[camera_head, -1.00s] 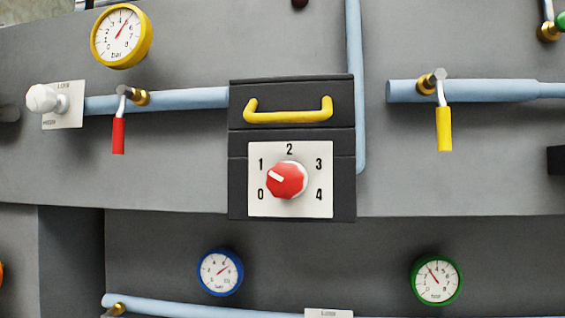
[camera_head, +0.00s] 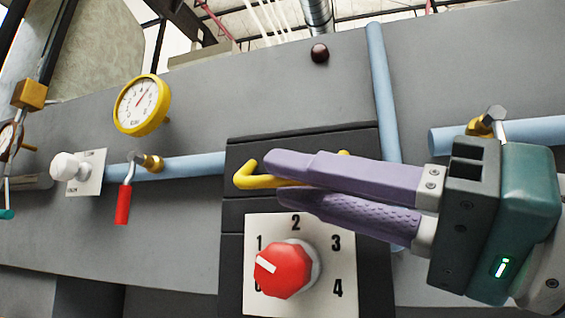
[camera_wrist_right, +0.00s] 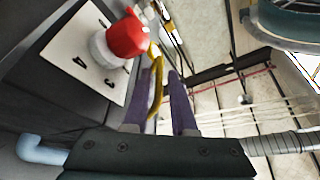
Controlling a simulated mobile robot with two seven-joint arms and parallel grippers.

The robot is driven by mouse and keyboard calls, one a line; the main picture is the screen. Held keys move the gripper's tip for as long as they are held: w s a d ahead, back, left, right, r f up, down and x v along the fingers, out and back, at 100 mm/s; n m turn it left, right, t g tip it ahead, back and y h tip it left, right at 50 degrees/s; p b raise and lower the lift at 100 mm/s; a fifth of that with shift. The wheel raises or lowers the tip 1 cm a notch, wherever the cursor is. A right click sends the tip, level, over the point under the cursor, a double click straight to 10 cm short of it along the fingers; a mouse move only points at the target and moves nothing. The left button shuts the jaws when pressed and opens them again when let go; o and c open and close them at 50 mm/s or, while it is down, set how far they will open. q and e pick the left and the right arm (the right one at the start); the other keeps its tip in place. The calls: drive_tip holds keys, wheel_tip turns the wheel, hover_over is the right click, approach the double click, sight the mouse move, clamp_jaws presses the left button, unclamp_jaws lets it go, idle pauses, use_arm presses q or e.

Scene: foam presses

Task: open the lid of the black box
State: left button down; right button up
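The black box (camera_head: 232,270) is on the grey wall panel, with its lid (camera_head: 300,145) at the top lying closed. A yellow bar handle (camera_head: 246,180) is on the lid; it also shows in the wrist view (camera_wrist_right: 154,96). My right gripper (camera_head: 272,178) comes in from the right with its purple fingers at the handle, one above and one below the bar. In the right wrist view a gap shows between the fingers (camera_wrist_right: 165,85), with the bar near the left one. Part of the handle is hidden behind the fingers. My left gripper is out of view.
A red knob (camera_head: 283,270) on a white 0–4 dial plate (camera_head: 255,300) sits just below the handle, close to the lower finger. A red-handled valve (camera_head: 123,203) and yellow gauge (camera_head: 141,105) are to the left. Blue pipes (camera_head: 383,90) run beside the box.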

drive_tip(key=shift+p+x, duration=0.45)
drive_tip(key=shift+x, duration=0.75)
drive_tip(key=shift+f, duration=0.1)
clamp_jaws()
idle(0.5)
